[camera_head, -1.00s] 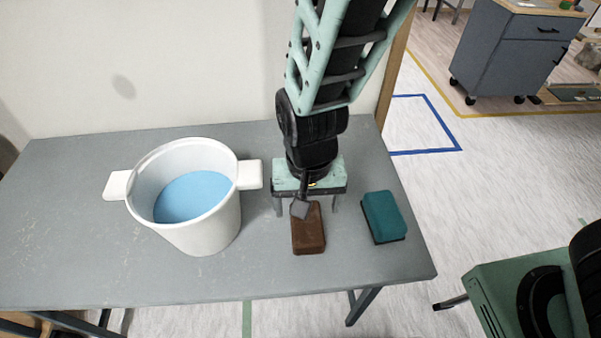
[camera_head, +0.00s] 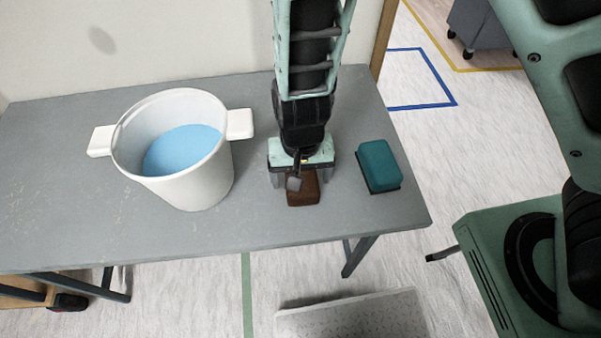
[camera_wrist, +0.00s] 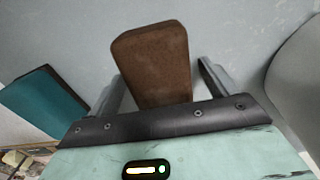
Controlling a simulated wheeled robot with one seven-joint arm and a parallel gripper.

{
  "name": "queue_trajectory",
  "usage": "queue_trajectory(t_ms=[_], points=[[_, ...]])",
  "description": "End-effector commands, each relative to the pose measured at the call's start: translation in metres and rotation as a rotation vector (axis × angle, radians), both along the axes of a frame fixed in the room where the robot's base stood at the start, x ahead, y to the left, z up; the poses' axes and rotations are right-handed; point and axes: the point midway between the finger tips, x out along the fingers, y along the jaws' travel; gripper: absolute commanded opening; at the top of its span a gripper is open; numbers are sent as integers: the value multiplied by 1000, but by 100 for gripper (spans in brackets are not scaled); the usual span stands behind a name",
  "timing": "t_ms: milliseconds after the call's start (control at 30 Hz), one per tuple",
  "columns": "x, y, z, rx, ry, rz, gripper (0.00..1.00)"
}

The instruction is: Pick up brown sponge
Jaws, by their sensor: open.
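The brown sponge (camera_head: 303,190) lies on the grey table, partly hidden under my gripper in the head view. My gripper (camera_head: 302,184) points down over it, with one finger on each side. In the wrist view the brown sponge (camera_wrist: 152,62) stands out between the two fingers of my gripper (camera_wrist: 158,88). The fingers are apart, with a visible gap at the right finger and a narrower one at the left. I cannot tell how far the fingertips are above the table.
A teal sponge (camera_head: 379,165) lies on the table (camera_head: 90,225) right of the brown one; it also shows in the wrist view (camera_wrist: 45,103). A white two-handled pot (camera_head: 190,185) with blue contents stands to the left. The table's front edge is close.

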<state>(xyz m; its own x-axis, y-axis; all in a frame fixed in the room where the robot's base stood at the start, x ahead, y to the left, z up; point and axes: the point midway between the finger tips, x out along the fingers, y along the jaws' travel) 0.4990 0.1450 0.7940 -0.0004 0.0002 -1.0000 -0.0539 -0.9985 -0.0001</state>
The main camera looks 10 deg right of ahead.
Motion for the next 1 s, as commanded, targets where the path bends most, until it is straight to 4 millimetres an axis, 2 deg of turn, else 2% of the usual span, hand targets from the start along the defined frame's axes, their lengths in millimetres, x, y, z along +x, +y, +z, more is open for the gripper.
queue_trajectory(t_ms=[33,167,200,467,567,1000], points=[[0,0,0,0,0,0,77],[0,0,0,0,0,0,41],[0,0,0,0,0,0,37],[0,0,2,0,-1,0,37],[1,1,10,2,-3,1,37],[0,1,88,3,-2,2,37]])
